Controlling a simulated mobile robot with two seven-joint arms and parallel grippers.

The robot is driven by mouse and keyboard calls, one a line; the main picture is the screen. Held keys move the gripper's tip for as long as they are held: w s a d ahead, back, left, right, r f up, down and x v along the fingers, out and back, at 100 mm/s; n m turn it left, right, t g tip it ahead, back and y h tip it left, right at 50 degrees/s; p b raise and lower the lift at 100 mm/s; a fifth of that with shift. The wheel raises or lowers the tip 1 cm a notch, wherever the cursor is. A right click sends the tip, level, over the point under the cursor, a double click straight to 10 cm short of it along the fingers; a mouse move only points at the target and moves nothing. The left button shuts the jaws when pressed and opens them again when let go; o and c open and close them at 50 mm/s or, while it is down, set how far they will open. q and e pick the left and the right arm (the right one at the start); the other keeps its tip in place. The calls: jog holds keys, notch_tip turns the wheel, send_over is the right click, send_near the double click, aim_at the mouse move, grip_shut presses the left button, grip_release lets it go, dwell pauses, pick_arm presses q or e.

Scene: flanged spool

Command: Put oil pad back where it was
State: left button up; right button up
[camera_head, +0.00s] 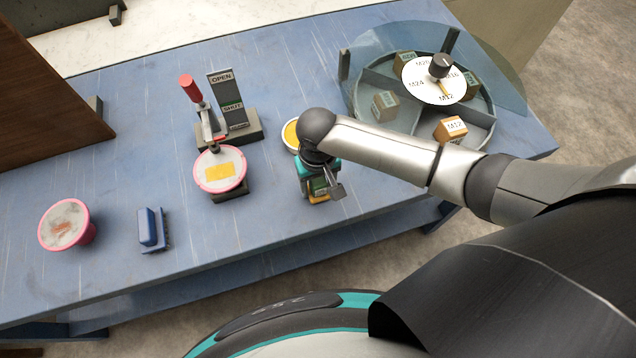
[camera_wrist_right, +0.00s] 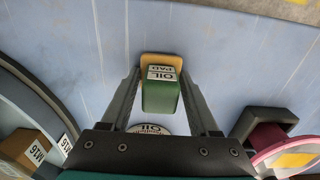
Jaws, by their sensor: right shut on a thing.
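My right gripper (camera_head: 322,186) is shut on the oil pad (camera_head: 318,198), over the front part of the blue bench. In the right wrist view the oil pad (camera_wrist_right: 161,96) is a green block with a tan base and a white OIL PAD label, between the two fingers of the gripper (camera_wrist_right: 160,76). Whether its base touches the bench, I cannot tell. A round yellow-topped dish (camera_head: 290,134) is just behind the gripper, partly hidden by my arm. A white disc labelled OIL (camera_wrist_right: 150,129) shows below the pad in the wrist view. My left gripper is out of view.
A toggle clamp with a red handle (camera_head: 190,88) and an OPEN/SHUT sign (camera_head: 222,92) holds a pink-rimmed spool (camera_head: 220,170). Another pink-rimmed piece (camera_head: 64,224) and a blue block (camera_head: 148,228) lie left. A divided round tray (camera_head: 478,128) with labelled blocks stands right.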

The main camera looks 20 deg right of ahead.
jog(key=shift+f, duration=0.15)
jog(key=o, duration=1.2)
notch_tip(320, 180, up, 12)
jog(key=p, duration=0.2)
jog(key=shift+r+p, duration=0.2)
jog(key=shift+p, duration=0.1)
